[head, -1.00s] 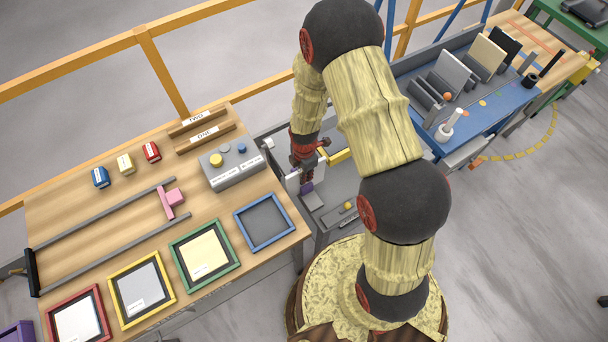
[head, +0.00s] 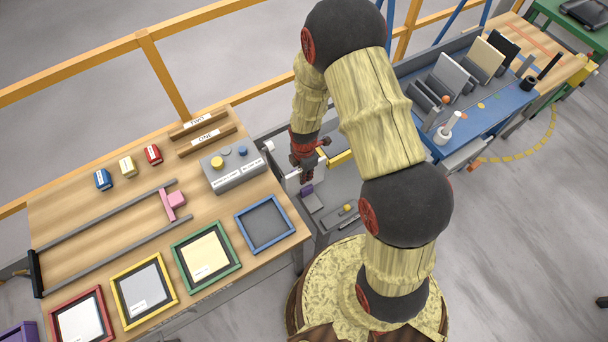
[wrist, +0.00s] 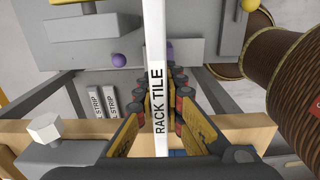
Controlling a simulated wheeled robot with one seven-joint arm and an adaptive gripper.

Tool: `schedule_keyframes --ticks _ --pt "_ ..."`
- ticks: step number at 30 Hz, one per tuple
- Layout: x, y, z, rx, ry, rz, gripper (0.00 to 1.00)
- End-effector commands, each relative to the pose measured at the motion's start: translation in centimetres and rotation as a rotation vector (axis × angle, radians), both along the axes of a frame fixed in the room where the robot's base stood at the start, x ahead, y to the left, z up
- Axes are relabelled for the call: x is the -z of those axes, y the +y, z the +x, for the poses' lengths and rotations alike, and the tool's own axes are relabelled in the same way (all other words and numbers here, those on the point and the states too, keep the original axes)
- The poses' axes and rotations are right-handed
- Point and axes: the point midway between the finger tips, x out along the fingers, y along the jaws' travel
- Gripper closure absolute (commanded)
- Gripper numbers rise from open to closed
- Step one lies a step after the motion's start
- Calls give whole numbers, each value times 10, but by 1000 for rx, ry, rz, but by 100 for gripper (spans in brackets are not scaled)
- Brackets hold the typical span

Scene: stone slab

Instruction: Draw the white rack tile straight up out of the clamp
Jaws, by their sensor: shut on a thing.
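The white rack tile (wrist: 157,75) runs edge-on up the middle of the wrist view, with its black RACK TILE lettering facing me. My gripper (wrist: 158,108) is shut on it, with the dark finger pads on both sides. In the head view my gripper (head: 303,160) hangs over the grey station between the benches, and a pale sliver of the tile (head: 293,182) shows below it. Grey blocks (wrist: 80,38), apparently the clamp, lie beyond the tile in the wrist view, with a purple knob (wrist: 118,60) near them. Whether the tile's lower edge is still between the jaws is hidden.
A blue bench (head: 470,125) with slotted plates is right.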

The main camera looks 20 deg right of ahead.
Motion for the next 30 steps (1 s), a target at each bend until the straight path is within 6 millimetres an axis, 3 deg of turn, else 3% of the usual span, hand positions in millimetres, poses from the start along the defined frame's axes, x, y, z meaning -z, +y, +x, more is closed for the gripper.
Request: schedule_keyframes --ticks 30 --pt "-37 0 1 0 -2 0 100"
